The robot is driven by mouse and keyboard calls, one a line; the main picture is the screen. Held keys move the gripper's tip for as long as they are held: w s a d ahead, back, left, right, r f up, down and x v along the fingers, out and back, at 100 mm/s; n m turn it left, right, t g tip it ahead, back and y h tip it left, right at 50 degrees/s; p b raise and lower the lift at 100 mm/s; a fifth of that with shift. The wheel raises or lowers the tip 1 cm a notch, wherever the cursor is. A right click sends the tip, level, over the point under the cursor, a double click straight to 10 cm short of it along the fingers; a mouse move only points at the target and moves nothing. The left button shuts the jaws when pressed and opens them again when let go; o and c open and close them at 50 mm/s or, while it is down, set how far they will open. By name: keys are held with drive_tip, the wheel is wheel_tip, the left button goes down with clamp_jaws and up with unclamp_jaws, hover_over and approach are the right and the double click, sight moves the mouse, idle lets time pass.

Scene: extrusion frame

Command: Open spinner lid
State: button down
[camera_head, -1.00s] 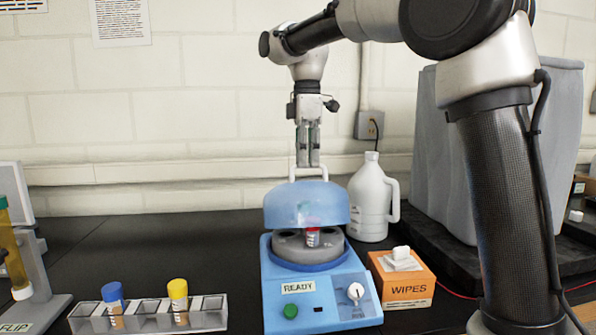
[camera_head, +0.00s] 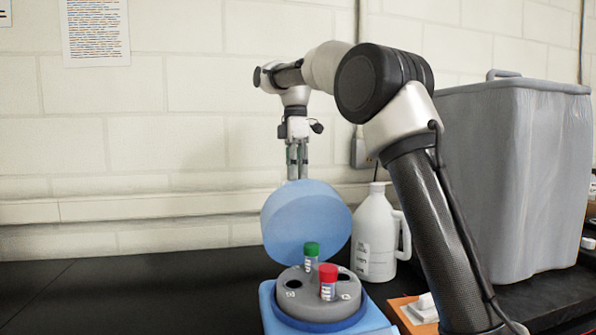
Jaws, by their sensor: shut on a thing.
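The spinner is a blue box with a grey rotor (camera_head: 318,305) on top. Its round light-blue lid (camera_head: 305,222) is raised at the back and tilted steeply up. Two tubes stand in the rotor, one with a green cap (camera_head: 312,249) and one with a red cap (camera_head: 328,273). Other rotor holes look empty and dark. My gripper (camera_head: 297,172) is behind and above the lid, pointing down and shut on the lid's handle. The handle itself is hidden behind the lid. The front of the spinner is out of view below.
A white jug (camera_head: 375,235) stands close to the right of the lid. An orange wipes box (camera_head: 414,312) is at the lower right. A large grey bin (camera_head: 515,160) stands at the right. The black bench (camera_head: 120,290) is clear at the left.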

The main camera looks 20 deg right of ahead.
drive_tip(key=shift+w+a+f+g, duration=0.1)
drive_tip(key=shift+w+f+g, duration=0.15)
drive_tip(key=shift+f, duration=0.2)
drive_tip(key=shift+w+f+g, duration=0.15)
drive_tip(key=shift+f+g, duration=0.1)
drive_tip(key=shift+f, duration=0.2)
drive_tip(key=c, duration=1.5)
unclamp_jaws()
drive_tip(key=shift+r, duration=0.15)
